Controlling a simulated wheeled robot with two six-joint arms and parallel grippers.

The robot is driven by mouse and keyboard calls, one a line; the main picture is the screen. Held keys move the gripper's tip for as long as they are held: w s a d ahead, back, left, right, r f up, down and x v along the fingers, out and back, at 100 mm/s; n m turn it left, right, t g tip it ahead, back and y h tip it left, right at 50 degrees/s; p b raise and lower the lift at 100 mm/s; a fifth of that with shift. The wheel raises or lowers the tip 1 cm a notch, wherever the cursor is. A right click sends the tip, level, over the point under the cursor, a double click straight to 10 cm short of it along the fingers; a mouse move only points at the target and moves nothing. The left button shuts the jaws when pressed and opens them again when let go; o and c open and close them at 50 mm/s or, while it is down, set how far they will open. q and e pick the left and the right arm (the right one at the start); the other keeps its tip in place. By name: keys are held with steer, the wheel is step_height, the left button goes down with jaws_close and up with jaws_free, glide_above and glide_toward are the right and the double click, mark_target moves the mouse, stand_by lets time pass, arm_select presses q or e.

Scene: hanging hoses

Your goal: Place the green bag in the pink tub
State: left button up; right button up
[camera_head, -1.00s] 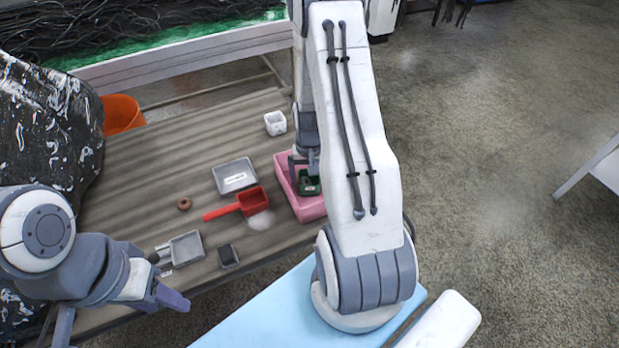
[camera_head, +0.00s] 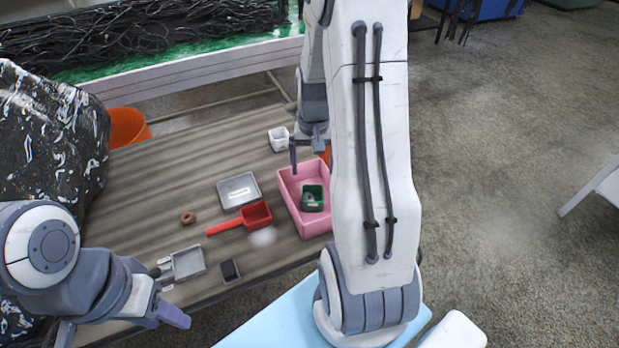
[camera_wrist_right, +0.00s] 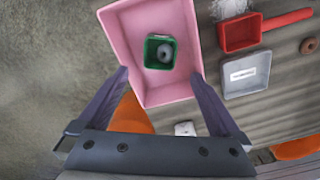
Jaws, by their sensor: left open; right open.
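The pink tub (camera_head: 287,193) stands on the table's right part, beside my right arm. The green bag (camera_head: 313,198) looks like a small square green holder with a grey rounded thing inside. It sits inside the pink tub, and the right wrist view shows the bag (camera_wrist_right: 148,52) on the tub's floor (camera_wrist_right: 125,35). My right gripper (camera_head: 308,158) is open and empty above the tub's far end, apart from the bag. Its fingers (camera_wrist_right: 160,78) show spread in the right wrist view. My left gripper (camera_head: 172,314) is open and empty near the table's front left.
Left of the tub are a red scoop (camera_head: 256,215), a grey tray (camera_head: 238,190), a brown ring (camera_head: 188,218), a grey dustpan-like tray (camera_head: 188,263) and a small dark box (camera_head: 230,270). A white cup (camera_head: 278,139) stands behind. An orange bucket (camera_head: 127,127) is at the back left.

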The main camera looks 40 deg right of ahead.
steer(key=s+a+r+n, duration=0.1)
steer(key=a+r+n, duration=0.25)
steer(key=a, duration=0.55)
steer(key=s+a+r+n, duration=0.1)
steer(key=a+r+n, duration=0.25)
steer(key=a, duration=0.65)
steer(key=s+a+r+n+y, duration=0.1)
steer(key=s+a+r+n, duration=0.3)
steer(key=s+a+n, duration=0.4)
steer(key=s+a, duration=0.3)
steer(key=s, duration=0.4)
steer(key=shift+s+a+r, duration=0.2)
steer(key=shift+s+a, duration=0.1)
steer(key=shift+a, duration=0.1)
